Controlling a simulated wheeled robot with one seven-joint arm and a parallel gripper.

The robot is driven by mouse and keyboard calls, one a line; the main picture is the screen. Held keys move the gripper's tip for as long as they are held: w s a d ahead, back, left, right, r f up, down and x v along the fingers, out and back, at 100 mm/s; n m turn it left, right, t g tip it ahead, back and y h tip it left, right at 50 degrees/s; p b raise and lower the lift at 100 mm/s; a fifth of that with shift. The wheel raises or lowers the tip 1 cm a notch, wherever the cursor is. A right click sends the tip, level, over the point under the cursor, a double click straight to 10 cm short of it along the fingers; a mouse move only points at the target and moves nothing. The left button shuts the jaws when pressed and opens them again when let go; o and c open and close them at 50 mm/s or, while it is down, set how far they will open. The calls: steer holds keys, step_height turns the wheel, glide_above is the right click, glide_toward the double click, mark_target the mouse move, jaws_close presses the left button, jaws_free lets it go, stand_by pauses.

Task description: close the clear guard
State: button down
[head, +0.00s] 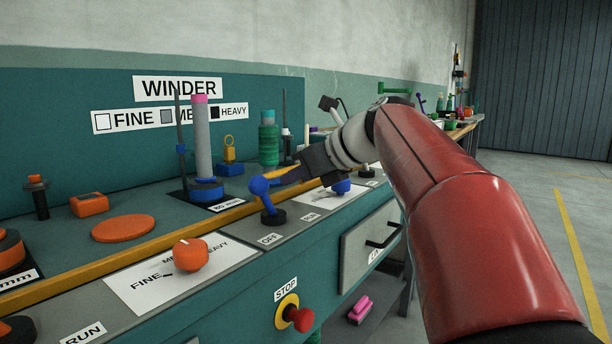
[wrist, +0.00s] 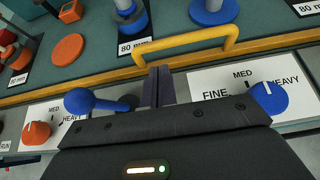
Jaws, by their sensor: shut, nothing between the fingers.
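A yellow rail (head: 131,254) runs along the front of the winder bench and carries a raised yellow handle. In the wrist view the rail (wrist: 95,81) and the handle (wrist: 185,39) show clearly. I take these as part of the clear guard; its clear pane is hard to make out, and I cannot tell how far it is open. My gripper (wrist: 158,72) is shut and empty, its dark fingertips at the handle's near side. I cannot tell whether they touch it. In the head view my gripper (head: 297,178) is beside the handle, partly hiding it.
A blue lever (wrist: 95,101) stands just left of my fingers. A blue knob (wrist: 268,99) is to their right and an orange knob (head: 190,255) to the left. A red stop button (head: 298,318) juts from the front. Spools (head: 201,140) stand behind the rail.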

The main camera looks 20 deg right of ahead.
steer(key=shift+b+x, duration=0.3)
steer(key=shift+x, duration=1.85)
steer(key=shift+r, duration=0.1)
